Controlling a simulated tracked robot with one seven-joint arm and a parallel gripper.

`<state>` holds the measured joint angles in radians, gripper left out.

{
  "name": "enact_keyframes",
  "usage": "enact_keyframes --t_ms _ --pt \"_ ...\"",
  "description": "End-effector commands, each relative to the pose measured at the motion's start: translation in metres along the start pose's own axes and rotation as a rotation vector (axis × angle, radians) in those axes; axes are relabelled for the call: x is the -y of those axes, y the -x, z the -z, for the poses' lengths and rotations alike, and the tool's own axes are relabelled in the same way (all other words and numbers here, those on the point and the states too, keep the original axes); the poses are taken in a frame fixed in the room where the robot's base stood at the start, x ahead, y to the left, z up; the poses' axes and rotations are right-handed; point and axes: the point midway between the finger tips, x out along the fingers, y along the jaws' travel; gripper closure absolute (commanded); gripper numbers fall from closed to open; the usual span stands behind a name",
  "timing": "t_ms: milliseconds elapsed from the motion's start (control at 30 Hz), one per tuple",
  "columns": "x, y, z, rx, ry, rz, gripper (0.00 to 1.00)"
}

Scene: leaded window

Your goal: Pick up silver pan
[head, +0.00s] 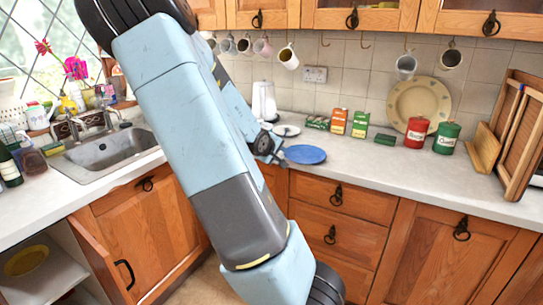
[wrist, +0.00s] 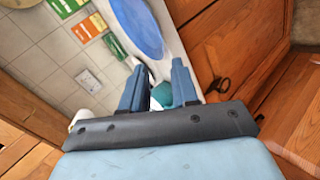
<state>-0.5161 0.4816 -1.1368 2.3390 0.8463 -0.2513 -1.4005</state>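No silver pan can be made out in either view. My gripper (wrist: 159,78) is open in the wrist view, its two blue fingers apart over the counter. A small teal thing (wrist: 162,94) shows between and beyond the fingers; I cannot tell what it is or see it held. In the head view my gripper (head: 274,153) is small and partly hidden behind my arm, just left of the blue plate (head: 305,154). The same blue plate (wrist: 138,28) lies beyond the fingers in the wrist view.
Small pale dishes (head: 286,131) and a white kettle (head: 263,103) stand near my gripper. Boxes (head: 339,121), a red tin (head: 416,132) and a green tin (head: 446,138) line the back wall. The sink (head: 110,149) is left. Counter right of the plate is clear. A lower left cupboard door (head: 98,259) stands open.

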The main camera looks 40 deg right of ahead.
Motion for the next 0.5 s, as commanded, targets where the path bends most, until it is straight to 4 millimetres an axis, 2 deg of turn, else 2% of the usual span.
enact_keyframes --t_ms 333,500 --pt "0.001 0.011 0.0 -0.004 -0.006 0.009 0.71" --pt "0.022 0.016 0.004 -0.033 -0.062 0.122 0.71"
